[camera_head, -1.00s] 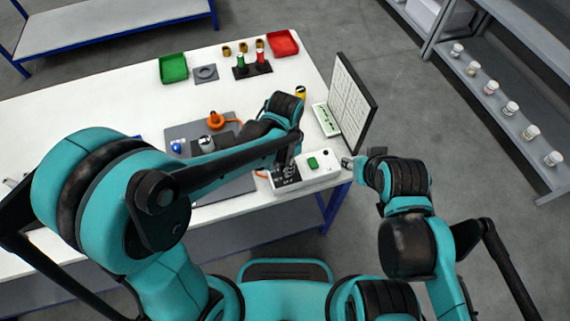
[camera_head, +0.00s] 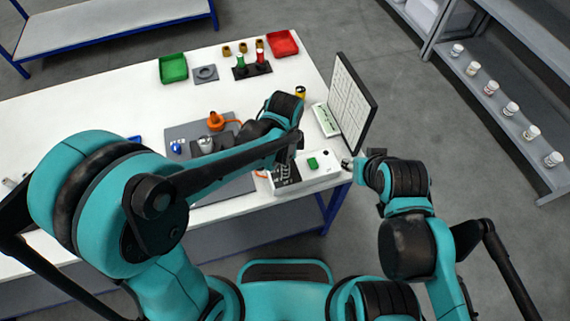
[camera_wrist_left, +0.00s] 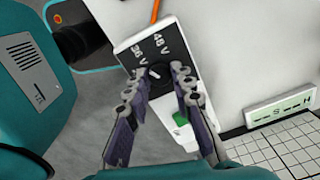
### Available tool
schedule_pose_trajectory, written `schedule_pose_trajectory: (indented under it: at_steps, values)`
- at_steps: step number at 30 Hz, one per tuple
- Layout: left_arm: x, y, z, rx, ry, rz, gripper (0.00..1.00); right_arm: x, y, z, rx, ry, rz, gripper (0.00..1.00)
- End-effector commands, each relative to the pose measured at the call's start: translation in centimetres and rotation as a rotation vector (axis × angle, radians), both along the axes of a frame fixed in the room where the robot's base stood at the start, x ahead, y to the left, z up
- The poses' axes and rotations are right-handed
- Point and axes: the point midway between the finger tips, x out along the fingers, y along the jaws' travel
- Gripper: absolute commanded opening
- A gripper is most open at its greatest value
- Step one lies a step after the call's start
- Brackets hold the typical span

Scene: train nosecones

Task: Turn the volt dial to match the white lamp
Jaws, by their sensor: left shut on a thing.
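The volt dial (camera_wrist_left: 155,73) is a dark round knob with a pale mark, on the dark panel of a white control box. The panel's printed labels read 36 V and 48 V, on the far side of the dial. My left gripper (camera_wrist_left: 155,75) is shut on the dial, one finger on each side; the fingers partly hide it. In the head view my left gripper (camera_head: 287,160) is over the left end of the control box (camera_head: 321,173). My right gripper (camera_head: 348,165) is beside the box's right end; its fingers are unclear. I cannot identify the white lamp.
A green button (camera_head: 313,163) is on the box. A upright white panel (camera_head: 349,108) stands behind it at the table's right edge. A grey mat (camera_head: 225,185) bears orange, silver and blue parts. Green (camera_head: 173,68) and red (camera_head: 283,43) trays are at the back.

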Motion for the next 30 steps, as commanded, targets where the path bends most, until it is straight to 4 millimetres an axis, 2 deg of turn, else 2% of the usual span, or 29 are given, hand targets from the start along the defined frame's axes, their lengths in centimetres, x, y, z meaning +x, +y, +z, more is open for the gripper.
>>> schedule_pose_trajectory:
  at_steps: [9, 10, 12, 23, 26, 30]
  values:
    - [0.0, 0.0, 0.0, 0.001, 0.0, 0.0, 0.0, 0.0, 0.0, 0.0, 0.0, 0.0, 0.0, 0.4]
    - [0.0, 0.0, 0.0, 0.001, 0.0, 0.0, 0.26, 0.0, 0.0, 0.0, 0.0, 0.0, 0.0, 0.4]
    - [0.0, 0.0, 0.0, 0.001, 0.0, 0.0, 0.44, 0.0, 0.0, 0.0, 0.0, 0.0, 0.0, 0.4]
    - [0.0, 0.0, 0.3, 0.0, 0.0, 0.0, 0.44, 0.0, 0.0, 0.0, 0.0, 0.0, 0.0, 0.4]
    - [0.0, 0.0, 1.4, 0.0, 0.0, 0.0, 0.44, 0.0, 0.0, 0.0, 0.0, 0.0, 0.0, 0.4]
    - [0.0, 0.0, 4.1, 0.0, 0.0, 0.0, 0.44, 0.0, 0.0, 0.0, 0.0, 0.0, 0.0, 0.4]
